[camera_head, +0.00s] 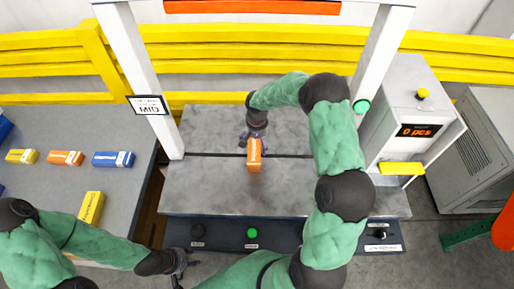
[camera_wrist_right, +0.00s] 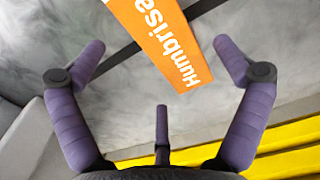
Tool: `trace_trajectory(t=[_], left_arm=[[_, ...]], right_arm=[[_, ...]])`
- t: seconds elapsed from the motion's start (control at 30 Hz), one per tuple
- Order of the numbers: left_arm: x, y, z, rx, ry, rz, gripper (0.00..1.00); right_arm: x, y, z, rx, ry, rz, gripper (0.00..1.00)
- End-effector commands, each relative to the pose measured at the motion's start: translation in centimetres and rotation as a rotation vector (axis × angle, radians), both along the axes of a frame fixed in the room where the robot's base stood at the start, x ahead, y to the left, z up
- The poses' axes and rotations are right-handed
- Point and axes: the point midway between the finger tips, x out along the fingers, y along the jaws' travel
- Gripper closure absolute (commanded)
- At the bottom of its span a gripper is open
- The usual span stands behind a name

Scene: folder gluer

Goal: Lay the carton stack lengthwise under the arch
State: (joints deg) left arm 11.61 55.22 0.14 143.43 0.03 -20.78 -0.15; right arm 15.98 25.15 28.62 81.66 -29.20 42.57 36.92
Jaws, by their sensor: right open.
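An orange carton stack (camera_head: 254,158) with white lettering lies on the grey machine table (camera_head: 210,190), its long side running from the back toward the front edge. My right gripper (camera_head: 256,138) is at the stack's far end. In the right wrist view the right gripper (camera_wrist_right: 162,72) has its fingers spread wide, with the orange stack (camera_wrist_right: 165,40) between and beyond them, apart from the fingers. My left gripper (camera_head: 181,264) is low at the left, away from the stack; its opening is unclear.
A grey side table (camera_head: 60,130) at the left holds several yellow, orange and blue cartons. A counter box (camera_head: 410,110) reading "0 pcs" stands at the right. Green (camera_head: 252,233) and black buttons line the front panel. Yellow rails (camera_head: 230,50) run behind. The machine table is clear beside the stack.

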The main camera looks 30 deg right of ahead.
Motion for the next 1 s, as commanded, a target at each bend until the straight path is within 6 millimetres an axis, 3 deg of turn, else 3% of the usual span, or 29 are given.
trace_trajectory(t=[0.2, 0.4, 1.0], left_arm=[[0.0, 0.0, 0.3, 0.000, 0.000, 0.000, 0.60], [0.0, 0.0, 0.4, 0.000, 0.000, 0.000, 0.60], [0.0, 0.0, 0.4, 0.000, 0.000, 0.000, 0.60]], right_arm=[[0.1, 0.0, 4.4, -0.001, -0.003, 0.000, 0.01], [0.0, 0.1, 6.5, 0.000, -0.001, 0.001, 0.01], [0.0, 0.0, 7.1, 0.001, 0.001, 0.000, 0.01]])
